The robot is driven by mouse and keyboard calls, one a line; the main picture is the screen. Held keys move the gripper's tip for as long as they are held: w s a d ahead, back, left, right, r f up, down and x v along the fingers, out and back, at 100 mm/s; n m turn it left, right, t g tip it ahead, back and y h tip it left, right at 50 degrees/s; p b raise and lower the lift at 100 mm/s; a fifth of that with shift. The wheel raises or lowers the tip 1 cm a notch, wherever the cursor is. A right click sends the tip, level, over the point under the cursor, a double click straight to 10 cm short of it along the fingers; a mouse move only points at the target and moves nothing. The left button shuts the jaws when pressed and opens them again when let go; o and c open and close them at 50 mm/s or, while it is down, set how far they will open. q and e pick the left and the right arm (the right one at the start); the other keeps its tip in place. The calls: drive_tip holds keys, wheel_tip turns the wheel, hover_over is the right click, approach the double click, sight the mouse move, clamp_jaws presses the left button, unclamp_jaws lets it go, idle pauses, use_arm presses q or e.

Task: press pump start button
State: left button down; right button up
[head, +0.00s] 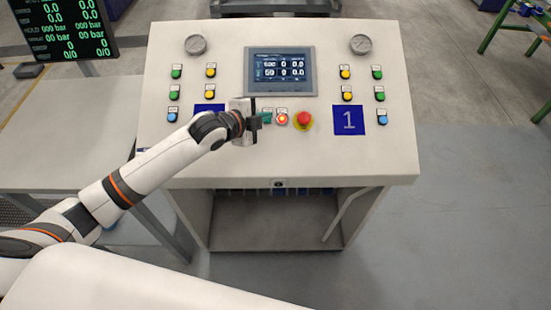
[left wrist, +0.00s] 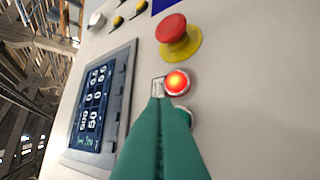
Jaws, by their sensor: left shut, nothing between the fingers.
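The control panel (head: 220,155) faces me. A red lit button (head: 282,118) sits near its middle, just right of my left gripper (head: 267,117); the lit button also shows in the left wrist view (left wrist: 177,82), just beyond the fingertips. My left gripper's green fingers (left wrist: 170,101) are shut together with nothing between them. The metal rim of another button (left wrist: 186,112) shows beside the fingertips, its face mostly hidden by them. I cannot tell whether the fingers touch it. The button labels are too small to read. My right gripper is not in view.
A red mushroom button on a yellow base (head: 303,121) stands out right of the lit button. A display (head: 280,71) lies above, with gauges (head: 361,44) and several coloured buttons at the sides. A black readout screen (head: 65,30) stands at upper left.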

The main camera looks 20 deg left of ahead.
use_arm(q)
drive_tip(key=shift+f, duration=0.1)
idle(0.4)
drive_tip(key=shift+w+f, duration=0.2)
drive_tip(key=shift+f, duration=0.1)
drive_tip(key=shift+w+a+f+b, duration=0.15)
drive_tip(key=shift+f+b, duration=0.2)
drive_tip(key=shift+f, duration=0.1)
idle(0.7)
drive_tip(key=shift+s+r+p, duration=0.4)
drive_tip(key=shift+r+p, duration=0.45)
drive_tip(key=shift+p, duration=0.25)
wheel_tip(320, 180, up, 6)
drive_tip(key=s+d+p, duration=0.1)
drive_tip(key=s+p, duration=0.1)
drive_tip(key=p, duration=0.5)
drive_tip(key=shift+s+f, duration=0.2)
drive_tip(key=shift+f, duration=0.05)
